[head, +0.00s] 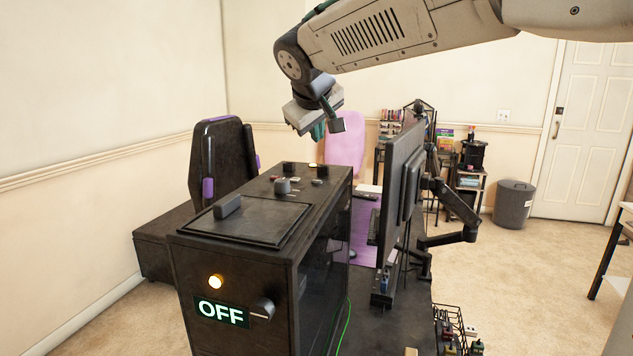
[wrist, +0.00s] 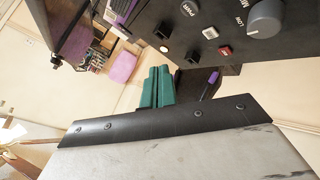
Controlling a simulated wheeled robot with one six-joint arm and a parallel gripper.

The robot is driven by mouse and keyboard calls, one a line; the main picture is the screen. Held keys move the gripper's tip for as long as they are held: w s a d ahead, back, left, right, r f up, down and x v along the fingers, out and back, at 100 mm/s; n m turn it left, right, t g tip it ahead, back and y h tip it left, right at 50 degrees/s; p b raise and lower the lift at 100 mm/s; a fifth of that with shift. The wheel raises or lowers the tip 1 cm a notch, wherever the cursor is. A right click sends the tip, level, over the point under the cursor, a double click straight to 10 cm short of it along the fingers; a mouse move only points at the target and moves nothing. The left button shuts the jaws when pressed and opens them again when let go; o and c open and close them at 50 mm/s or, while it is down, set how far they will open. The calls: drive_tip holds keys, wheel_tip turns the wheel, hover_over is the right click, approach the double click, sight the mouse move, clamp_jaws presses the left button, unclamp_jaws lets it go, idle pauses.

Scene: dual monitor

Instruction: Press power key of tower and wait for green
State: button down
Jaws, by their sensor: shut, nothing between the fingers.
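The black tower (head: 290,270) stands at the front centre in the head view.
A monitor (head: 401,180) on an arm stands right of the tower. A dark chair (head: 222,165) is at the left, a pink chair (head: 345,150) behind. A raised block (head: 228,205) and knobs (head: 282,186) stick up from the tower top. A wire basket (head: 449,325) is at lower right.

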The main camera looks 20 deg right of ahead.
sight(317, 182)
wheel_tip(317, 182, down, 7)
drive_tip(key=shift+f, duration=0.15)
drive_tip(key=shift+f, duration=0.1)
idle(2.2)
drive_tip(key=shift+f, duration=0.3)
drive_tip(key=shift+f, duration=0.35)
idle(0.6)
drive_tip(key=shift+r, duration=0.8)
drive_tip(key=shift+r, duration=2.5)
